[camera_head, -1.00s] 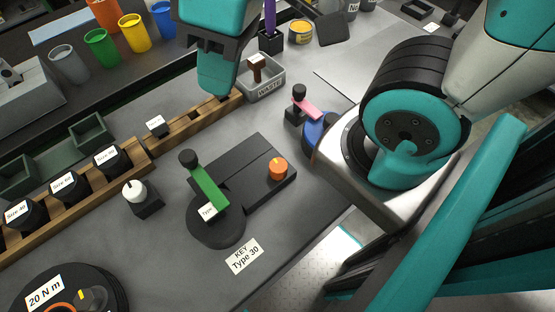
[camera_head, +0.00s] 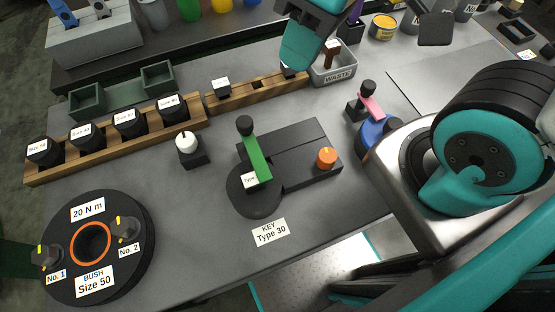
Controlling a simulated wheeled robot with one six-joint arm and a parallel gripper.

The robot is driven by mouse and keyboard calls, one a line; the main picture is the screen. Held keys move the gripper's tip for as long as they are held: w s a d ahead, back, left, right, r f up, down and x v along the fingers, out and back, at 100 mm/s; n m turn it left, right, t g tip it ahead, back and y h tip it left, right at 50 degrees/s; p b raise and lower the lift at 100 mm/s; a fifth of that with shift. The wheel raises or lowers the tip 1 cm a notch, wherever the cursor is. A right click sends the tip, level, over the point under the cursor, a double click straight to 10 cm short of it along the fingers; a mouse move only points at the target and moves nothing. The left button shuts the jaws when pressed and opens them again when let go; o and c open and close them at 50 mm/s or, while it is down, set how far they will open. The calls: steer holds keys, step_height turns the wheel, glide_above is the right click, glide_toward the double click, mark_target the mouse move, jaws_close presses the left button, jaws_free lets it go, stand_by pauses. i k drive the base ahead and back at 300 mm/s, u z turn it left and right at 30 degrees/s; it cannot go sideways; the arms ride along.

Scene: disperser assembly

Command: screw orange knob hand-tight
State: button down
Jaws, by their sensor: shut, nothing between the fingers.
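The orange knob (camera_head: 326,157) sits on the right part of a black flat fixture (camera_head: 290,140) on the grey bench. It has a small yellow mark on top. A green lever (camera_head: 258,160) with a black ball end lies across the fixture's left part, with a "Type" label at its lower end. My gripper (camera_head: 297,55) is at the top of the picture, above the far wooden rack and away from the knob. Its fingers are shut with nothing seen between them; the tips are partly hidden by the teal housing.
A round black "20 N m" station (camera_head: 140,240) stands at the lower left. A white knob on a black block (camera_head: 188,147) stands left of the fixture. A pink lever (camera_head: 371,99), a blue disc (camera_head: 372,133) and the waste bin (camera_head: 335,75) lie to the right and behind. Bench front is clear.

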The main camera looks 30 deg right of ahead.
mark_target(327, 157)
steer(key=z, duration=0.3)
steer(key=k, duration=1)
steer(key=u, duration=0.2)
